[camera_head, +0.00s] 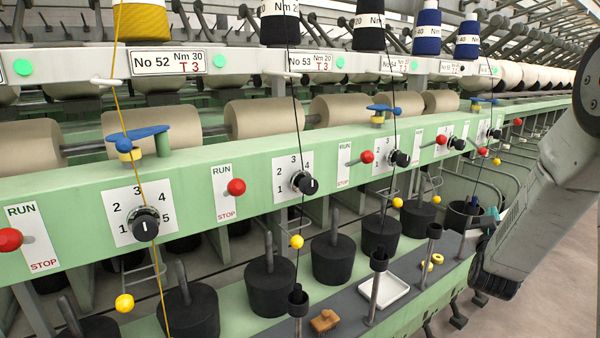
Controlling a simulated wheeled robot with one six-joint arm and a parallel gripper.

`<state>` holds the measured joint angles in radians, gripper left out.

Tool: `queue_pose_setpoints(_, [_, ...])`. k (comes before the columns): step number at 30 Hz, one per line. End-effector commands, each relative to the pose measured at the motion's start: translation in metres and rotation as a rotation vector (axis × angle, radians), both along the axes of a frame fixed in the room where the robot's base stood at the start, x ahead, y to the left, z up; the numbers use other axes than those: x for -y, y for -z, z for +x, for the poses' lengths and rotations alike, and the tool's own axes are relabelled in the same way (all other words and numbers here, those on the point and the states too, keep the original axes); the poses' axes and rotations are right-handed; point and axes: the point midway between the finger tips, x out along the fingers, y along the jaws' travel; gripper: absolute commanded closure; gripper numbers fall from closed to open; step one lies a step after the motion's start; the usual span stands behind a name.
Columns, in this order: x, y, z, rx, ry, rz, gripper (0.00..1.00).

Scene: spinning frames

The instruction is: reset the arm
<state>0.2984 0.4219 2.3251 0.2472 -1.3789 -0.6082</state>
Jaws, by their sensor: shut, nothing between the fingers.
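My grey arm comes in from the right edge and bends down to a dark joint beside the frame's lower rail. My gripper (484,220) shows small at the far end of the arm, close to the rightmost black pot (462,214). It is shut, with nothing seen between its fingers. Part of it is hidden by my arm, and I cannot tell whether it touches the pot or the small blue piece (493,211) there.
The green spinning frame (90,180) runs along the left and back, with red run/stop levers (236,187) and dial knobs (146,225). A white tray (383,291), yellow rings (431,262) and a brown wooden piece (325,320) lie on the dark shelf. Clear floor (545,290) shows at lower right.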

Motion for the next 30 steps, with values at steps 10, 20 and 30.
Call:
queue_pose_setpoints(10, [-0.035, 0.070, -0.012, -0.405, -0.101, 0.407, 1.00])
queue_pose_setpoints(20, [-0.125, 0.081, -0.112, -0.919, -0.126, 0.802, 1.00])
queue_pose_setpoints(30, [-0.199, 0.020, -0.288, -1.403, 0.001, 0.976, 1.00])
